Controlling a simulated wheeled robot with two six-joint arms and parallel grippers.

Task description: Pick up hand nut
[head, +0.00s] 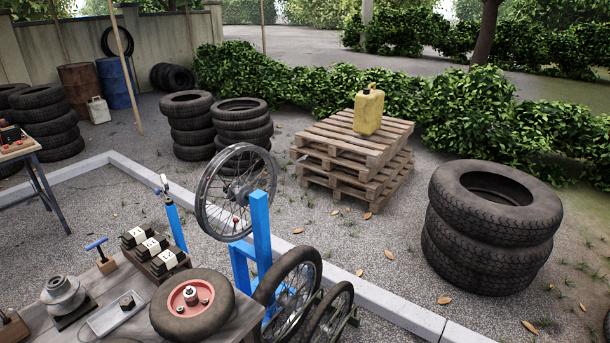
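A small dark nut-like piece (127,302) sits in a shallow grey tray (108,319) on the wooden bench at lower left. It may be the hand nut, but it is too small to tell for sure. A small wheel with a black tyre (180,329) and red hub (190,299) lies flat to the right of the tray. Its hub carries small metal fittings. Neither of my grippers shows in the head view.
A grey metal part (63,296), a blue T-handle (96,244) and small dark blocks with white tops (150,248) crowd the bench. A blue stand (261,230) and spoked wheels (236,190) rise at its right. Open gravel lies beyond.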

